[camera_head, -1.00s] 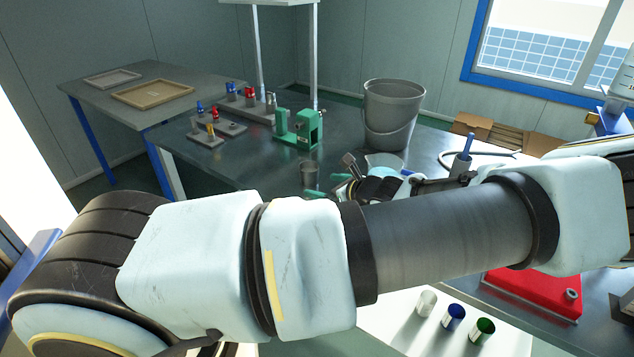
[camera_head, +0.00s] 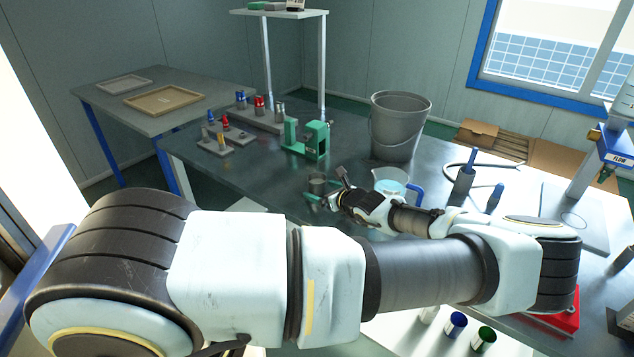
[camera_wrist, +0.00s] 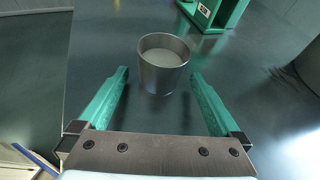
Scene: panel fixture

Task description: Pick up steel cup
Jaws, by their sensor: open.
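The steel cup (camera_wrist: 163,74) stands upright on the dark table in the wrist view, centred just ahead of my gripper's fingertips. My gripper (camera_wrist: 161,82) is open, with one green finger to the left of the cup and one to the right. I see gaps between both fingers and the cup, and nothing is held. In the head view the small grey cup (camera_head: 317,183) is beside my gripper (camera_head: 326,200), near the table's front edge. My arm hides part of the table in front.
A green fixture (camera_head: 308,141) stands behind the cup. A grey bucket (camera_head: 398,125) and a clear jug with a blue handle (camera_head: 392,183) stand to the right. Small blocks with red and blue parts (camera_head: 222,135) lie to the left. The table around the cup is mostly clear.

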